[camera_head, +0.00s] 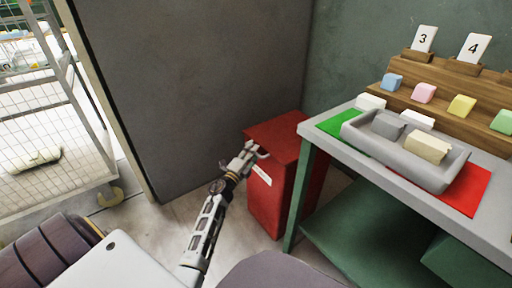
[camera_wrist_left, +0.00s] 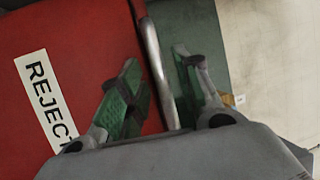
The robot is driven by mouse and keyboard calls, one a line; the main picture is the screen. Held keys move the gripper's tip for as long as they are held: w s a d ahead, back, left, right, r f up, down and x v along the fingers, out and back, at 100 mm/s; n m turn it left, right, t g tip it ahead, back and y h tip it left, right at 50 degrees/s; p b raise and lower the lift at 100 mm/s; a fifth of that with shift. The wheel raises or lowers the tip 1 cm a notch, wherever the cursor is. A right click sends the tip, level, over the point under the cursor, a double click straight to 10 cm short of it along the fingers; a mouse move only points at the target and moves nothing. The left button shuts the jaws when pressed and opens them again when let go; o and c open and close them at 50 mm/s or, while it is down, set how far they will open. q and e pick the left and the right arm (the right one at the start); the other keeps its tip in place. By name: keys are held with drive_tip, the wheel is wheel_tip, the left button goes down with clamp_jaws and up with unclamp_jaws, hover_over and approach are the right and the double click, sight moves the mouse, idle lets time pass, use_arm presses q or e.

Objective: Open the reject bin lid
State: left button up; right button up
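The red reject bin (camera_head: 278,196) stands on the floor between the grey panel and the table. Its lid (camera_head: 285,131) looks closed. In the left wrist view, the bin front (camera_wrist_left: 75,30) carries a white REJECT label (camera_wrist_left: 45,98), and a metal handle bar (camera_wrist_left: 158,68) runs beside the red face. My left gripper (camera_head: 258,152) is at the upper front edge of the bin. In the wrist view its green-padded fingers (camera_wrist_left: 158,80) are spread, one on each side of the bar; contact with it is not clear. My right gripper is out of view.
A table (camera_head: 330,139) right of the bin bears a grey tray (camera_head: 400,161) with foam blocks on green and red areas. A wooden stepped rack (camera_head: 445,87) stands behind. A grey panel (camera_head: 190,90) and wire cart (camera_head: 50,125) are at left.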

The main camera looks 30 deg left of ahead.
use_arm(q)
drive_tip(key=shift+w+r, duration=0.15)
drive_tip(key=shift+w, duration=0.3)
clamp_jaws()
